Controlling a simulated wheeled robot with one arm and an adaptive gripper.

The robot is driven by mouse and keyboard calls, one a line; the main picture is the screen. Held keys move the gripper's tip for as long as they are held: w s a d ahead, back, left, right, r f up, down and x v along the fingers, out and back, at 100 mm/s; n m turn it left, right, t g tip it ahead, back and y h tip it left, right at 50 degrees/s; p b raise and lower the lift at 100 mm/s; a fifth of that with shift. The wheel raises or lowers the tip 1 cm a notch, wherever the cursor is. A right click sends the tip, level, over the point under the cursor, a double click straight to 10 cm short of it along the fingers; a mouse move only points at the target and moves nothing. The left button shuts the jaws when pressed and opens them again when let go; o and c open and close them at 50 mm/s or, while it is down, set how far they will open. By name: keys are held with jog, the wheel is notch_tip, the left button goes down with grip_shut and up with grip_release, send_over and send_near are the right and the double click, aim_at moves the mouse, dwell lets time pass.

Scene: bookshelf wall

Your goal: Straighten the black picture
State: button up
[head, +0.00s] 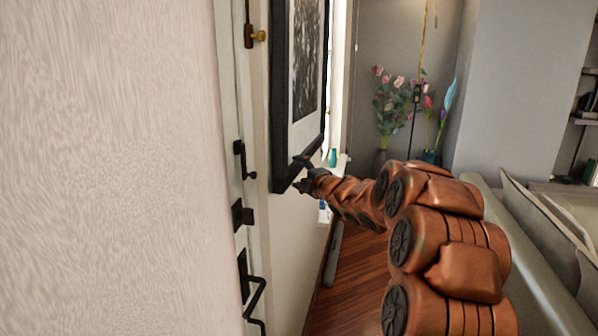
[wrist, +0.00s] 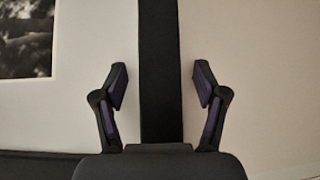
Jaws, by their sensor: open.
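The black picture (head: 282,110) hangs on the pale wall in the head view, seen at a steep angle. It has a black frame, a white mat and a dark print; I cannot tell its tilt. My gripper (head: 301,173) is open at the picture's lower corner. In the wrist view my gripper (wrist: 160,84) has its two fingers apart, one on each side of a black bar of the picture frame (wrist: 158,45). Gaps show between both fingers and the bar in the picture. I cannot tell whether the tips reach past its front face.
A door or window frame with black handles (head: 256,295) is left of the picture. Flowers (head: 392,100) stand behind my arm, and a pale sofa (head: 530,255) is at the right. The wooden floor (head: 350,285) below is partly clear.

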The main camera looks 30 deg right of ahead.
jog(key=shift+w, duration=0.15)
grip_shut()
dwell(0.6)
